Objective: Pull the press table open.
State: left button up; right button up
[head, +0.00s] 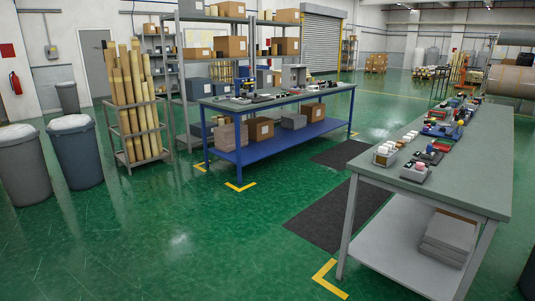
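I cannot pick out a press table in the head view. Two workbenches show. A grey workbench (455,185) stands at the right, with small parts, trays and tools on top and a lower shelf. A workbench with a blue frame (290,98) stands farther back in the middle, with small items on top and boxes on its blue lower shelf. Neither of my grippers is in view.
Shelves with cardboard boxes (230,46) stand behind. Large wrapped rolls (510,80) are at the far right. Green floor is clear at the front left.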

aim_at(252, 95)
jog(key=i, duration=8.15)
